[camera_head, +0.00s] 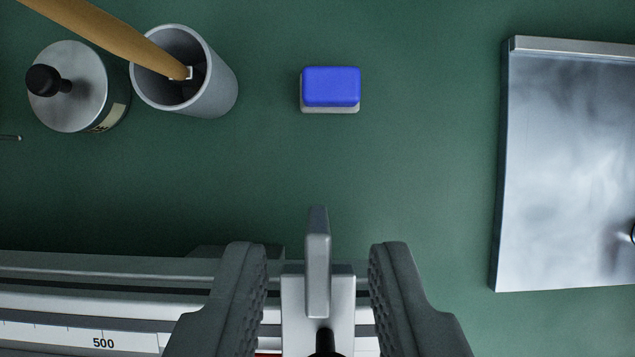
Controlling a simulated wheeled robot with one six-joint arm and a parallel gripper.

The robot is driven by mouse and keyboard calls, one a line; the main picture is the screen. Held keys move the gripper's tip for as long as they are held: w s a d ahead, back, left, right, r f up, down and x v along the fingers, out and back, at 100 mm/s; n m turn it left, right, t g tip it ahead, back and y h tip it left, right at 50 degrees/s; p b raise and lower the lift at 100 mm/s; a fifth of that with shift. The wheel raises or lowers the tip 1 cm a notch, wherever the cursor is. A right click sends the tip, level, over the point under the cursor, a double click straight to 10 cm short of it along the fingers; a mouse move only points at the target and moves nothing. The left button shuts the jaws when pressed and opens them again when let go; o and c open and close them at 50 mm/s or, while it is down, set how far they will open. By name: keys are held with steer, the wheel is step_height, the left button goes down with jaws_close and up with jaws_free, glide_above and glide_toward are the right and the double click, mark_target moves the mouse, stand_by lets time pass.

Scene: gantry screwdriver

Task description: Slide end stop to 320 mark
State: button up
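The end stop (318,265) is a light grey block with an upright grey tab and a dark knob at the bottom edge of the view. It sits on the pale rail (110,300) near the rail's right end. My gripper (318,280) is open, with one dark ridged finger on each side of the end stop and a gap on both sides. The scale (60,335) on the rail shows the number 500 at the lower left. The 320 mark is not in view.
A grey cup (215,85) holding a wooden handle (110,30) stands at the upper left, beside a metal canister (75,105) with a black knob. A blue-topped block (331,87) lies at the top middle. A metal plate (570,170) is at the right. Green surface between is clear.

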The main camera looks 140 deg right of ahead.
steer(key=shift+x, duration=1.2)
steer(key=shift+c, duration=0.2)
jaws_close()
steer(key=s+a, duration=1.6)
steer(key=shift+s, duration=0.2)
steer(key=shift+a, duration=0.1)
steer(key=shift+o, duration=0.2)
jaws_free()
